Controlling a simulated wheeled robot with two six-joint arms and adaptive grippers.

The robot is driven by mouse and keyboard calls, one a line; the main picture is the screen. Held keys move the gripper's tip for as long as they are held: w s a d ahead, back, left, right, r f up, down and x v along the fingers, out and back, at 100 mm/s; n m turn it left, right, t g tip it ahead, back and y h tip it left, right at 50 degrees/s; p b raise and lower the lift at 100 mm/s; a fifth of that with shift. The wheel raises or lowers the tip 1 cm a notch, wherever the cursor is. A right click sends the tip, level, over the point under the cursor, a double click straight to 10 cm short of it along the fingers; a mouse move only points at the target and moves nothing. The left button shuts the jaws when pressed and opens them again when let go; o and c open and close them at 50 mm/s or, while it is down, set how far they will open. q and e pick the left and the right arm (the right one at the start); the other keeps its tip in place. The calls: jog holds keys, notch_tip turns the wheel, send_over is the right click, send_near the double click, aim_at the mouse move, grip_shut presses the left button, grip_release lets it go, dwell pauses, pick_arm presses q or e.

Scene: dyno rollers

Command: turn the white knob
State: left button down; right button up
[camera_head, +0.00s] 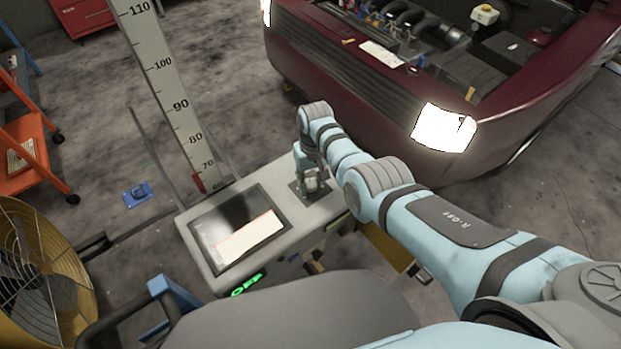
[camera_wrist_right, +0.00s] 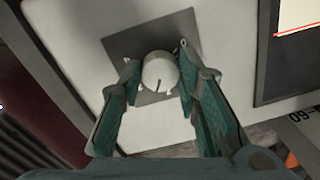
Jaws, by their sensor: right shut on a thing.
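The white knob (camera_wrist_right: 160,72) sits on a dark square plate (camera_wrist_right: 118,48) on top of a pale console (camera_head: 258,183). It has a dark pointer line on its face. My right gripper (camera_wrist_right: 159,82) reaches down from above, with one finger on each side of the knob, shut on it. In the head view the right gripper (camera_head: 311,183) stands over the plate at the right end of the console, and the knob is mostly hidden by the fingers. My left gripper is not in either view.
A tall scale (camera_head: 165,80) rises behind. A dark red car (camera_head: 350,90) with its hood open stands beyond. A yellow fan (camera_head: 40,270) and orange cart (camera_head: 30,140) are left.

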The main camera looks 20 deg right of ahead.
aim_at(312, 182)
jog(key=shift+w+r, duration=0.15)
jog(key=shift+w, duration=0.1)
jog(key=o, duration=0.9)
jog(key=shift+o, duration=1.4)
jog(key=shift+f, duration=0.2)
jog(key=shift+r, duration=0.1)
notch_tip(312, 182, up, 12)
jog(key=shift+d, duration=0.25)
